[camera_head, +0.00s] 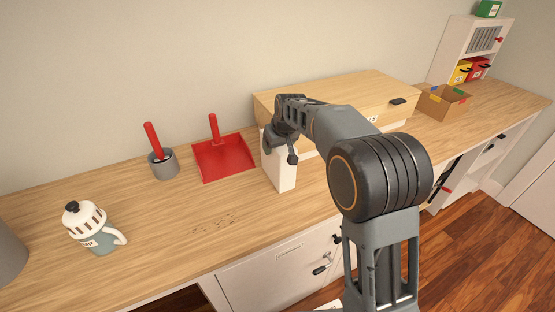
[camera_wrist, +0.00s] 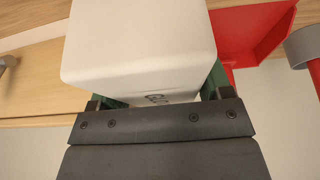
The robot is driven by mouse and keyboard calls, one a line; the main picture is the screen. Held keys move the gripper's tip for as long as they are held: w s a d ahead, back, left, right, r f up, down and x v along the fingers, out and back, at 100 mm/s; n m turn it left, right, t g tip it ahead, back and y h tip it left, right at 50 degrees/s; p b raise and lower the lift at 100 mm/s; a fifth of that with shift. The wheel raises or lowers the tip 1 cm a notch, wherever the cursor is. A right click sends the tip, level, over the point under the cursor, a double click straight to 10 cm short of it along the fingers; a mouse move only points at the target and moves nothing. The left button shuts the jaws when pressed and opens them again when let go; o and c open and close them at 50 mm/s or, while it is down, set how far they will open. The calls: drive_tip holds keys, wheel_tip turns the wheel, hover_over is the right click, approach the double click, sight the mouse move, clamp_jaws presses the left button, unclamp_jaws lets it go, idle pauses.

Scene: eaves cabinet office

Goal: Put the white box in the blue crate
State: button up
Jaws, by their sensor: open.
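The white box (camera_head: 280,172) stands upright on the wooden counter, to the right of the red dustpan. My gripper (camera_head: 281,145) is at its upper part and my arm comes in from the right. In the wrist view the white box (camera_wrist: 140,40) fills the space in front of the palm, with a finger of my gripper (camera_wrist: 157,97) on either side. The jaws are open around it; whether either finger touches it I cannot tell. Part of the box's top is hidden by the gripper in the head view. I see no blue crate in either view.
A red dustpan (camera_head: 223,160) lies just left of the box, with a grey pot (camera_head: 164,165) holding a red handle beyond it. A wooden cabinet (camera_head: 335,88) stands close behind. A cardboard box (camera_head: 442,102) is at the right.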

drive_tip(key=shift+f, duration=0.25)
idle(0.5)
drive_tip(key=c, duration=1)
drive_tip(key=shift+c, duration=1)
drive_tip(key=shift+r, duration=0.1)
